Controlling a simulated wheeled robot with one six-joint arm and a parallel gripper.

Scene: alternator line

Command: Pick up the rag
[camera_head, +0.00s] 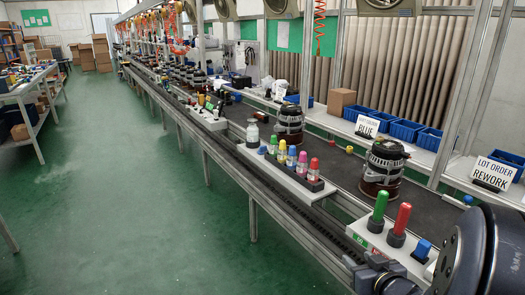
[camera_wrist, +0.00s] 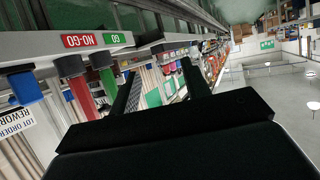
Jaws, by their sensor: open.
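A small white crumpled thing (camera_head: 280,89) lies on the back shelf beyond the conveyor in the head view. It may be the rag, but it is too small to be sure. I cannot make out a rag in the wrist view. My gripper (camera_wrist: 158,68) shows in the wrist view with its two dark fingers apart and nothing between them. It is far from the white thing, near the front end of the line by the green and red posts.
A green post (camera_head: 378,212) and a red post (camera_head: 400,225) stand by the front rail. A tray of coloured bottles (camera_head: 290,176), a clear jar (camera_head: 252,133) and alternators (camera_head: 384,167) line the conveyor. Blue bins (camera_head: 405,130) and signs stand behind. The green floor (camera_head: 130,190) at left is free.

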